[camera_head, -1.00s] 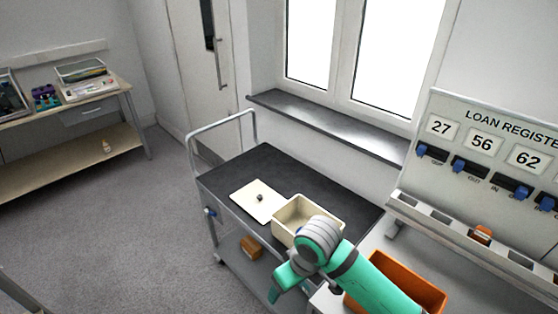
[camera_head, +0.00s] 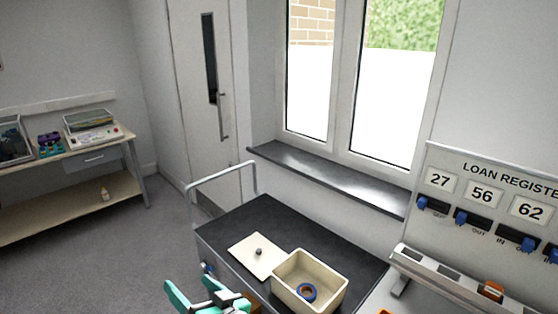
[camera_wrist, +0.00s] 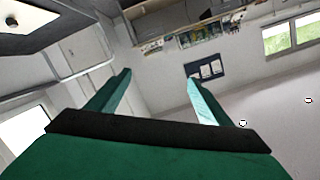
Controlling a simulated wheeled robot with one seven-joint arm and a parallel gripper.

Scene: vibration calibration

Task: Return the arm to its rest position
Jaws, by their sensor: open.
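My gripper (camera_head: 190,291) is at the bottom edge of the head view, in front of the trolley's near side. Its two green fingers are spread and nothing is between them. In the wrist view my gripper (camera_wrist: 158,84) also shows open and empty, its fingers pointing out over the room. Most of my arm is outside the head view. A cream bin (camera_head: 326,299) stands on the trolley with a blue ring (camera_head: 307,292) inside it.
The dark trolley top (camera_head: 243,221) has free room behind the bin and lid. A loan register board (camera_head: 494,213) and a slotted rack (camera_head: 452,281) are at the right. A side bench (camera_head: 73,152) stands at the left. Carpet floor (camera_head: 95,240) between is clear.

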